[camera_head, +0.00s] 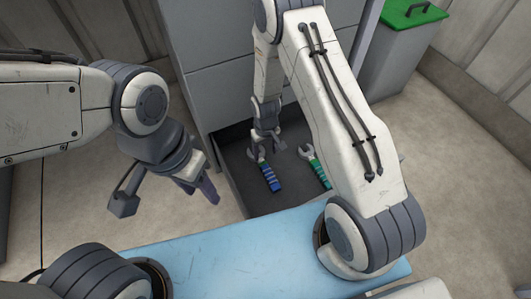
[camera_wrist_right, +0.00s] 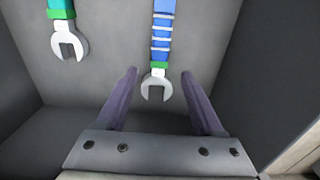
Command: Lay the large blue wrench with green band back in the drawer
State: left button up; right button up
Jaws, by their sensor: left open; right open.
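The blue wrench with a green band (camera_head: 271,178) lies on the floor of the open drawer (camera_head: 235,165). In the right wrist view the wrench (camera_wrist_right: 161,35) shows a blue handle with pale stripes, a green band and a grey open-jaw head. My right gripper (camera_head: 265,142) is inside the drawer space at the wrench's head end. In its wrist view the open fingers (camera_wrist_right: 160,90) stand on either side of the head, apart from it. My left gripper (camera_head: 165,197) is open and empty, outside the drawer to the left.
A green-handled wrench (camera_head: 316,165) lies beside the blue one in the drawer; it also shows in the right wrist view (camera_wrist_right: 68,40). A grey cabinet (camera_head: 225,95) rises behind. A light blue surface (camera_head: 230,255) is in front. A grey bin with a green lid (camera_head: 405,15) stands at the back right.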

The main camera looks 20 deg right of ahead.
jog(key=s+a+r+n, duration=0.1)
jog(key=s+a+r, duration=0.25)
jog(key=r, duration=0.55)
jog(key=s+a+r+n, duration=0.15)
jog(key=a+r, duration=0.25)
jog(key=r, duration=0.5)
jog(key=s+r+n, duration=0.1)
jog(key=s+r, duration=0.5)
jog(key=s, duration=0.3)
jog(key=s+a+r+n+y, duration=0.1)
jog(key=s+r, duration=0.5)
jog(key=s, duration=0.3)
jog(key=shift+s+r+n, duration=0.15)
jog(key=shift+r+n, duration=0.2)
